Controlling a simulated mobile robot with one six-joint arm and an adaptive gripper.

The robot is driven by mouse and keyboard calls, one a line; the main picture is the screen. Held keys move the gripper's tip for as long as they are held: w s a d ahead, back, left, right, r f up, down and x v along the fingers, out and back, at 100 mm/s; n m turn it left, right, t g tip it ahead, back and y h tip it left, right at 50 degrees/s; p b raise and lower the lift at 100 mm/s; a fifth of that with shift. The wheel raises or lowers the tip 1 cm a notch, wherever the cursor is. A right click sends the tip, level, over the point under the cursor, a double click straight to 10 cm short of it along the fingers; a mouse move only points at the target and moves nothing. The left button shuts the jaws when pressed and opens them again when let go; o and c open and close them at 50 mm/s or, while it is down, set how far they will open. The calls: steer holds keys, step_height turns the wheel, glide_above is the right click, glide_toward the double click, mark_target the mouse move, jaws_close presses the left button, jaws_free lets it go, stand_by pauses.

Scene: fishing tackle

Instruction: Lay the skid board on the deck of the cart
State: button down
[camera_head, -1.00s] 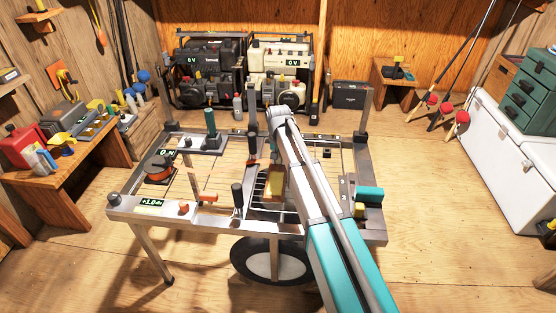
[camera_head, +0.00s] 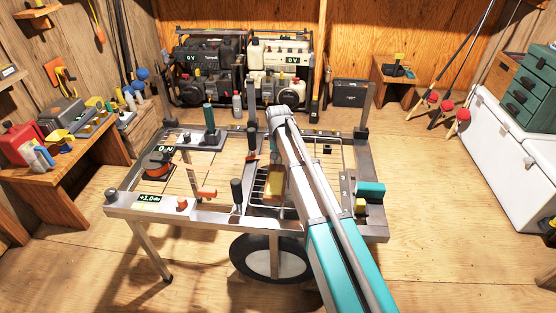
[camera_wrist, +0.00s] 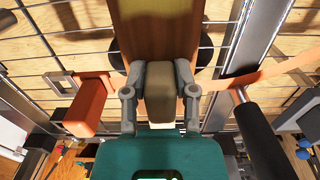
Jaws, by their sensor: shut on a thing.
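The cart (camera_head: 150,212) is a metal-framed table on a wheel, with a wire-grid deck. In the wrist view my gripper (camera_wrist: 159,92) has both fingers closed on a tan-brown grip block. The block sits at the near end of an orange-brown wooden board (camera_wrist: 158,28), which I take for the skid board. The board runs up out of that view, above the wire grid; whether it touches the grid I cannot tell. In the head view my arm covers the gripper, and a yellow-tan block (camera_head: 274,183) shows beside the arm over the cart.
A black upright handle (camera_head: 237,190) stands on the cart, as do an orange piece (camera_head: 207,194) and a round reel-like device (camera_head: 157,163). A teal block (camera_head: 370,192) sits at the right edge. Generators (camera_head: 280,72) stand behind.

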steer(key=shift+f+b, duration=0.95)
stand_by(0.4)
steer(key=shift+c, duration=1.6)
jaws_free()
steer(key=shift+r, duration=0.15)
step_height(320, 180, up, 10)
steer(key=p, duration=1)
steer(key=shift+s+f, duration=0.1)
steer(key=shift+f, duration=0.1)
